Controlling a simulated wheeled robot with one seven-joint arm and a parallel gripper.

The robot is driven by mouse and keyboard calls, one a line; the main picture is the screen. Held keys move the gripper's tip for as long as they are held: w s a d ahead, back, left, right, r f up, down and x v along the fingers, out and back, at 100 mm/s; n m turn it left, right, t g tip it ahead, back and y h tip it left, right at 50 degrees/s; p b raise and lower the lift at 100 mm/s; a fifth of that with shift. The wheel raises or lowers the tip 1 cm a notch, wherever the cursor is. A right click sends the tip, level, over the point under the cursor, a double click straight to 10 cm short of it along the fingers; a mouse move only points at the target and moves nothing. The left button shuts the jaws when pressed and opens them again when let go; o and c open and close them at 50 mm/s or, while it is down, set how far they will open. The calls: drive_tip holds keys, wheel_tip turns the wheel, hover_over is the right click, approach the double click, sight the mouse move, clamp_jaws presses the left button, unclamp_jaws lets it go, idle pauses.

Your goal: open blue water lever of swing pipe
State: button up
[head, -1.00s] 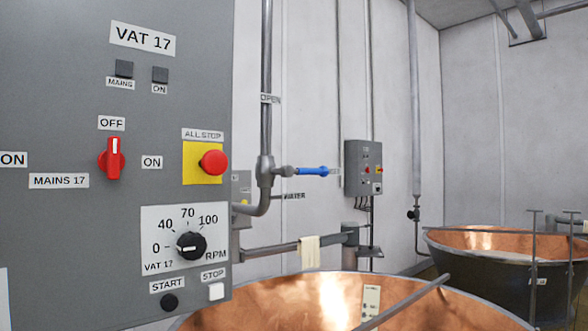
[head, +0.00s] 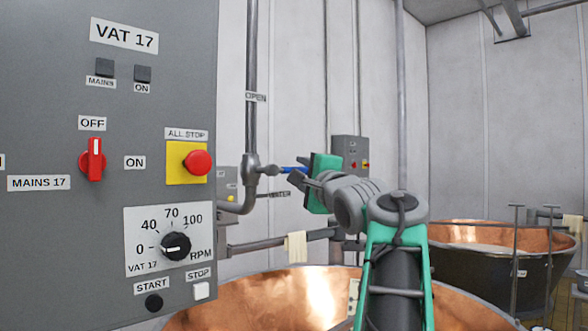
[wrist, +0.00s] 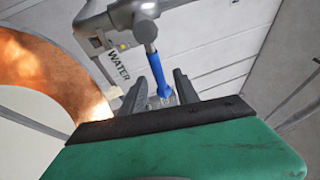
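The blue water lever (head: 292,169) sticks out sideways to the right from the valve (head: 262,170) on the grey swing pipe (head: 251,100). Its outer end is hidden behind my gripper (head: 304,181) in the head view. In the wrist view, the blue lever (wrist: 156,72) runs down from the valve toward the space between the two dark fingers of my gripper (wrist: 159,92). The fingers are apart, with a gap on each side of the lever. I cannot tell whether either touches it. A WATER label (wrist: 119,66) shows beside the lever.
The grey VAT 17 control panel (head: 105,200) fills the left side. A copper vat (head: 270,300) lies below the pipe, and another vat (head: 480,265) stands at the right. A pale cloth (head: 296,246) hangs on a horizontal bar.

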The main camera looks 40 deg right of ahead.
drive_tip(key=p+x, duration=0.2)
drive_tip(key=x, duration=0.4)
drive_tip(key=shift+w, duration=0.2)
drive_tip(key=shift+d, duration=0.15)
drive_tip(key=shift+c, duration=0.4)
clamp_jaws()
idle(0.4)
